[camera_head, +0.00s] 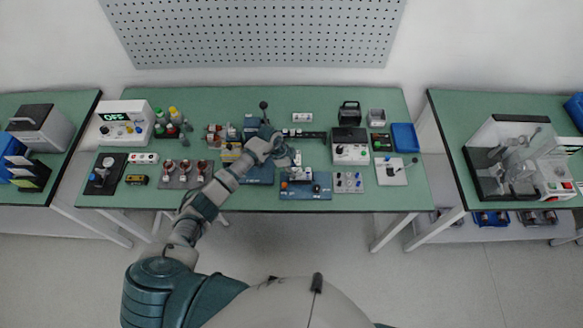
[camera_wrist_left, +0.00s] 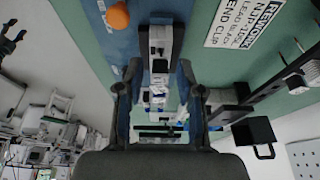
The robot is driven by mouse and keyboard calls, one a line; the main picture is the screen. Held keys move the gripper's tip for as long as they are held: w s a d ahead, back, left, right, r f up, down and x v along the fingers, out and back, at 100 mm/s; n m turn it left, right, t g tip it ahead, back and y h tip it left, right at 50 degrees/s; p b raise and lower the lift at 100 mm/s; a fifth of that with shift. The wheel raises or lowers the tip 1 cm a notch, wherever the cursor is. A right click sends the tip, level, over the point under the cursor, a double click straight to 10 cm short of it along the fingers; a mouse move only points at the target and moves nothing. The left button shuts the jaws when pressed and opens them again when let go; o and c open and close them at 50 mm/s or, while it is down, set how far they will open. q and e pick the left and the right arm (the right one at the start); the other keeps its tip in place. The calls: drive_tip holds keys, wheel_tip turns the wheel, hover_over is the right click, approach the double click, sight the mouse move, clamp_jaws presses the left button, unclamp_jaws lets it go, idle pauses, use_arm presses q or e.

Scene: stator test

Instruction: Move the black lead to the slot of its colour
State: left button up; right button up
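My left gripper (camera_head: 284,160) is above the middle of the green bench, just behind a blue board (camera_head: 305,194). In the left wrist view its two fingers (camera_wrist_left: 160,85) stand apart, with a grey and white block (camera_wrist_left: 160,42) seen between their tips. I cannot tell whether they touch it. The blue board carries an orange knob (camera_head: 284,185) and a black knob (camera_head: 316,188); an orange ball-like part (camera_wrist_left: 118,16) also shows in the wrist view. I cannot make out the black lead or its slot for certain. My right gripper is out of view.
A white sign (camera_wrist_left: 245,22), partly legible as "REWORK" and "BLACK", lies on the green top. A black rail (camera_head: 305,134) is behind the gripper. Brown-topped parts (camera_head: 184,168), a grey knob panel (camera_head: 348,182) and a blue tray (camera_head: 404,137) crowd the bench.

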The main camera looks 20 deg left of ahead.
use_arm(q)
drive_tip(key=shift+r, duration=0.1)
drive_tip(key=v, duration=1.1)
drive_tip(key=shift+a+r, duration=0.2)
drive_tip(key=shift+r, duration=0.15)
idle(0.4)
